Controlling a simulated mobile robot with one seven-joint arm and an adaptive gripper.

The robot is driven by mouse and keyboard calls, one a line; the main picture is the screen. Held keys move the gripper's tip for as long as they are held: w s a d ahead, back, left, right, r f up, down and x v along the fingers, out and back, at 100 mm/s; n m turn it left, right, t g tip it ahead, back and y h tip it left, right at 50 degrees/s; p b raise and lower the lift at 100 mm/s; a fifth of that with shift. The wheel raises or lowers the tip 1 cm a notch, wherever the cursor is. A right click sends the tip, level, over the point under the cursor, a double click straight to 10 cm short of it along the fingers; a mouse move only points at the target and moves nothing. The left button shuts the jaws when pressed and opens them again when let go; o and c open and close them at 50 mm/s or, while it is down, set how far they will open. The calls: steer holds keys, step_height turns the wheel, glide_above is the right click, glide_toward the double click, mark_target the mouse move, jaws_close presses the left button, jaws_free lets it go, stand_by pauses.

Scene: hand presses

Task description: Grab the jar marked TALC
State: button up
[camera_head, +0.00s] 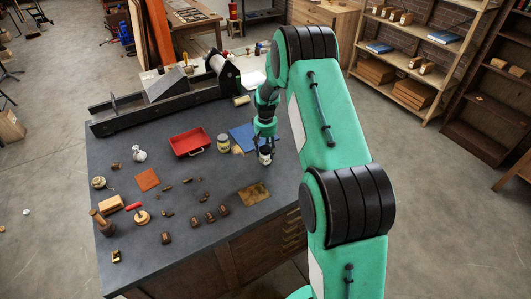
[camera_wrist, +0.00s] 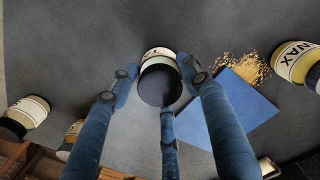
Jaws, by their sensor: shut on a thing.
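A jar (camera_wrist: 159,84) with a dark lid and a cream label is between the fingers of my gripper (camera_wrist: 158,70) in the wrist view. The start of its label reads "TA"; the rest is hidden. My gripper is shut on this jar. In the head view, my gripper (camera_head: 265,144) points down over the right part of the dark bench, with the jar (camera_head: 265,158) at its fingertips. I cannot tell whether the jar still touches the bench.
A jar marked WAX (camera_wrist: 292,63) stands at the right of the wrist view. A blue sheet (camera_wrist: 235,112) and yellow crumbs (camera_wrist: 243,69) lie nearby. Another jar (camera_wrist: 27,112) is at the left. A red tray (camera_head: 189,142) and a large press (camera_head: 160,92) occupy the bench.

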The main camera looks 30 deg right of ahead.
steer(key=shift+r, duration=0.7)
step_height(320, 180, up, 2)
steer(key=shift+s, duration=0.1)
steer(key=s+a, duration=0.2)
steer(key=s, duration=0.5)
steer(key=s+a+r, duration=0.1)
steer(key=s+a, duration=0.2)
steer(key=s, duration=0.5)
steer(key=shift+r, duration=0.15)
steer(key=shift+w, duration=0.1)
